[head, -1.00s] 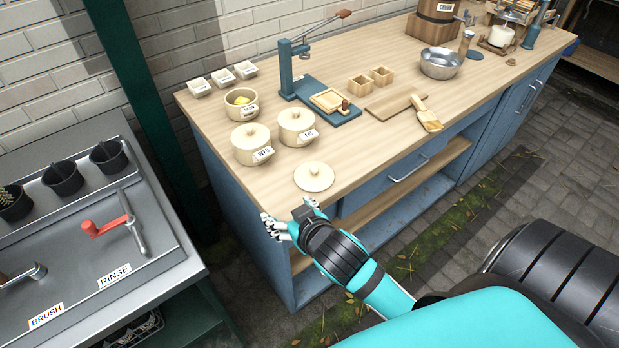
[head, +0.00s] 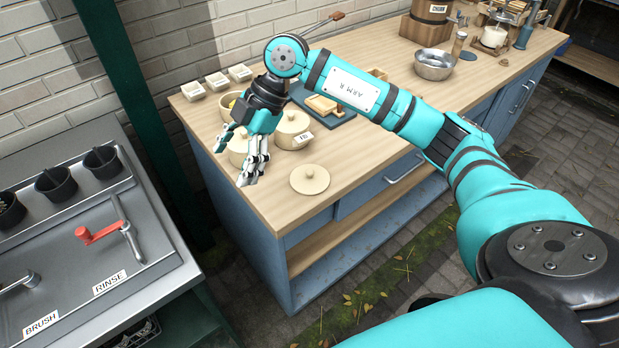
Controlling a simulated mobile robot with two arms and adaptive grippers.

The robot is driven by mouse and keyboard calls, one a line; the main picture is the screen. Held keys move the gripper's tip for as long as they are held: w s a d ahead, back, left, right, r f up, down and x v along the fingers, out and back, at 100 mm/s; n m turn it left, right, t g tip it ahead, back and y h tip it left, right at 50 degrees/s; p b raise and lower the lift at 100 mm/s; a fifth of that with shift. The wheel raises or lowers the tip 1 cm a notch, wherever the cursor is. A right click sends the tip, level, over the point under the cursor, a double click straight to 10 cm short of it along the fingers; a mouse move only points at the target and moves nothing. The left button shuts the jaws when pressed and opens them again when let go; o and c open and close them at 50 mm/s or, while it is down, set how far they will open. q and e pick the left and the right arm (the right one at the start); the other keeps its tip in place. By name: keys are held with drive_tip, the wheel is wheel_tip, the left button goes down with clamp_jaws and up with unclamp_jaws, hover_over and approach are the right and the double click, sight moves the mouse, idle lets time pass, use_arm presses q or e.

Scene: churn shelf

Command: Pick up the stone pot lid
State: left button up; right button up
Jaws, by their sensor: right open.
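The stone pot lid (head: 309,180) is a pale cream disc with a small knob, lying flat on the wooden counter near its front left corner. My right gripper (head: 231,162) is open and empty. It hangs above the counter's left end, to the left of the lid and apart from it, in front of the cream pots. Another pot (head: 238,150) is mostly hidden by my gripper. My left gripper is not in view.
Small white labelled dishes (head: 217,82) line the counter's back left edge. A metal bowl (head: 434,64) stands farther right. A grey sink unit (head: 75,245) with a red handle stands at left.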

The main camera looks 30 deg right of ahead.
drive_tip(key=d+r+m+h, duration=0.2)
drive_tip(key=d+m+h, duration=0.1)
drive_tip(key=d, duration=0.5)
drive_tip(key=d+r+m+h, duration=0.2)
drive_tip(key=d+m+h, duration=0.15)
drive_tip(key=d, duration=0.55)
drive_tip(key=p, duration=0.2)
hover_over(310, 171)
drive_tip(key=shift+n+g, duration=0.4)
drive_tip(key=shift+n, duration=0.05)
wheel_tip(310, 171, down, 12)
drive_tip(key=shift+f, duration=0.2)
drive_tip(key=shift+f+p, duration=1)
drive_tip(key=shift+f, duration=1.65)
clamp_jaws()
drive_tip(key=shift+s+f, duration=0.1)
